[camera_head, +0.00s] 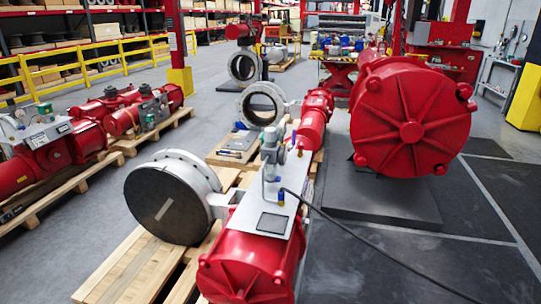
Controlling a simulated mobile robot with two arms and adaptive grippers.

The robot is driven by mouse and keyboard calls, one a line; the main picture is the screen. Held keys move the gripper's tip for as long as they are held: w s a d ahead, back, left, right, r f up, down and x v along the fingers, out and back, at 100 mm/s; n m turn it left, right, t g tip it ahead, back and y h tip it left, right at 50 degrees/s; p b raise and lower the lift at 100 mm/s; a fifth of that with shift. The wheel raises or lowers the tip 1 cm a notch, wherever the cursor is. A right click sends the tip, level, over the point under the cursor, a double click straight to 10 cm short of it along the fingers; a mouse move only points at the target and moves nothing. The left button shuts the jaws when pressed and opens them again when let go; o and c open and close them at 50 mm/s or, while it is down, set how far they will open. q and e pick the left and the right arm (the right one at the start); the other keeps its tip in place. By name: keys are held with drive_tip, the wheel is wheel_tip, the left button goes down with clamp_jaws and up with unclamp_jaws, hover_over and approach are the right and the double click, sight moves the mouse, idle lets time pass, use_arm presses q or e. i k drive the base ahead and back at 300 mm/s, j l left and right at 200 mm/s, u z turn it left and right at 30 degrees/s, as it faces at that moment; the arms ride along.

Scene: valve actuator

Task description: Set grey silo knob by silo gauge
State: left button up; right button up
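A red actuator (250,262) lies on a pallet in the front middle, joined to a large grey butterfly valve (168,203). A light metal plate (265,205) on top of it carries a dark square panel (272,223). A grey upright fitting (271,150) stands at the far end of the plate, with small blue parts around it. The grey knob and its gauge are too small to tell for sure among these fittings. Neither of my grippers shows in the head view.
A black hose (350,235) runs from the plate across the floor on the right. A big red cylinder (408,118) stands on a dark base behind right. More red actuators (55,150) rest on pallets at left. Dark floor mats (440,265) at front right are otherwise clear.

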sight(270, 134)
drive_tip(key=i+l+u, duration=0.1)
drive_tip(key=l, duration=0.3)
drive_tip(key=i+l, duration=0.2)
drive_tip(key=l, duration=0.2)
drive_tip(key=i+l+u, duration=0.15)
drive_tip(key=l, duration=0.25)
drive_tip(key=i+l+u, duration=0.1)
drive_tip(key=l, duration=0.35)
drive_tip(key=i+l, duration=0.15)
drive_tip(key=l, duration=0.3)
drive_tip(key=i+l+u, duration=0.15)
drive_tip(key=l, duration=0.25)
drive_tip(key=i+l+u, duration=0.1)
drive_tip(key=l+u, duration=0.25)
drive_tip(key=l, duration=0.3)
drive_tip(key=l+u, duration=0.35)
drive_tip(key=l, duration=0.25)
drive_tip(key=k+l+u, duration=0.1)
drive_tip(key=l+u, duration=0.2)
drive_tip(key=l, duration=0.35)
